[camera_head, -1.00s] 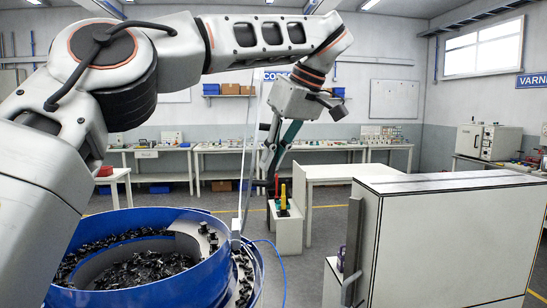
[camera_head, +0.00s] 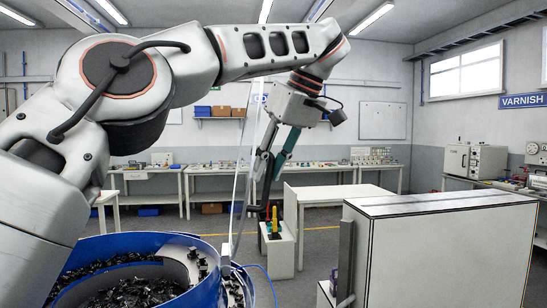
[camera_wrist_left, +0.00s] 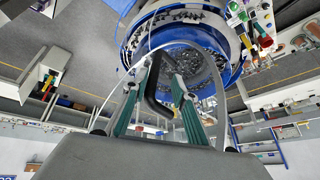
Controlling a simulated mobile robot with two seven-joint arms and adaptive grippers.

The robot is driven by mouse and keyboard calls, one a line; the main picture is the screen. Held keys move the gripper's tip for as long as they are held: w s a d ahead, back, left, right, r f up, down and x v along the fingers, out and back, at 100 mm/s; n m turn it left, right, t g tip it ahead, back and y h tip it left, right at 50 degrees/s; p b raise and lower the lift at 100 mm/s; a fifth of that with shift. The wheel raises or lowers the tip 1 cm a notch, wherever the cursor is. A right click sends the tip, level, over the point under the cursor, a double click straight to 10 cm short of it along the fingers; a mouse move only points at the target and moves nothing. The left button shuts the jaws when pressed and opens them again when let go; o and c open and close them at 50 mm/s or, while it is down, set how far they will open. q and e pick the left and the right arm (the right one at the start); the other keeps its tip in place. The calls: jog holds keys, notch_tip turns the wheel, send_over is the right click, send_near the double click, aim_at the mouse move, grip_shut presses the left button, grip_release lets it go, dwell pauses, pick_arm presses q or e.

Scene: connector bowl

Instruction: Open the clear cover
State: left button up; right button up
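The clear cover (camera_head: 243,150) is a thin see-through panel. In the head view it stands steeply upright, nearly edge-on, at the right side of the blue bowl (camera_head: 190,243). In the left wrist view the bowl shows at the top (camera_wrist_left: 190,42), with pale curved edges of the clear sheet in front. My left gripper (camera_head: 262,205) points down just right of the panel. In the wrist view, a black handle-like bar (camera_wrist_left: 152,98) lies between its green fingers (camera_wrist_left: 163,72). Whether both fingers press on it is unclear. My right gripper is not in view.
Black connector parts (camera_head: 130,292) fill the bowl. A large white cabinet (camera_head: 440,250) stands at the right. A small stand (camera_head: 280,250) with a yellow-handled tool is behind the gripper. Workbenches (camera_head: 330,175) line the back wall; open floor lies between.

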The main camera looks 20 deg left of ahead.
pick_arm(q)
jog(key=shift+v, duration=1.65)
jog(key=shift+r, duration=0.15)
